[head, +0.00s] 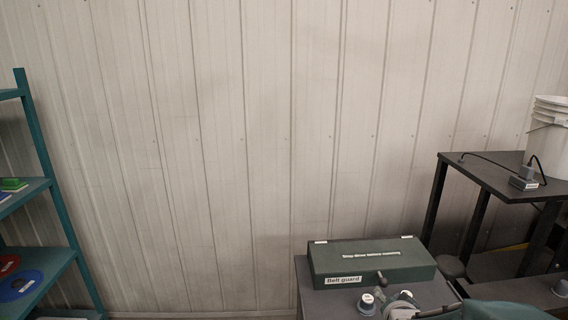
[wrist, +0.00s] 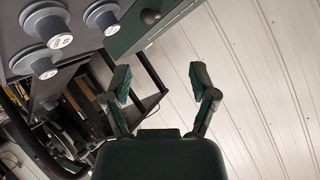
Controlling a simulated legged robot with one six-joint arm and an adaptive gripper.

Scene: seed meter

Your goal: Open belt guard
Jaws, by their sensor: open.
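The belt guard (head: 372,262) is a dark green box-shaped cover on top of a grey machine housing in the head view, at the lower right. It appears shut, lying flat, with a "Belt guard" label and a dark round knob (head: 381,276) on its front. In the wrist view the guard (wrist: 128,36) and its knob (wrist: 150,16) show at the top, tilted by the camera angle. My gripper (wrist: 159,79) is open with nothing between its fingers, and apart from the knob.
Several grey pulleys with white labelled caps (wrist: 60,41) stick out beside the guard. A dark table (head: 490,175) with a white bucket (head: 548,137) stands at the right. A teal shelf (head: 45,185) stands at the left. The space before the pale wall is clear.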

